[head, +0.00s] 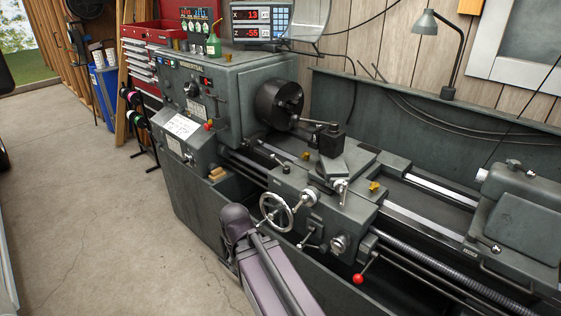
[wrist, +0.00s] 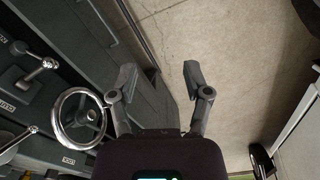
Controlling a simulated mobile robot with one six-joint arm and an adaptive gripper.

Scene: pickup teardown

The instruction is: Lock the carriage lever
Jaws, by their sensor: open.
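The lathe carriage (head: 335,207) sits on the bed in the middle of the head view. It has a chrome handwheel (head: 276,211), a short ball-ended lever (head: 309,238) to the right of the wheel, and a chrome handle (head: 341,188) higher up. I cannot tell which handle is the carriage lever or whether it is locked. In the wrist view my gripper (wrist: 160,75) is open and empty, over the concrete floor. The handwheel (wrist: 78,119) and chrome-ended levers (wrist: 48,63) are to its left, apart from the fingers. The head view does not show my gripper.
A red-knobbed lever (head: 358,278) juts out low at the right of the carriage. The chuck (head: 279,103) and headstock are at the back left, the tailstock (head: 518,210) at the right. Open concrete floor (head: 95,220) lies left of the lathe.

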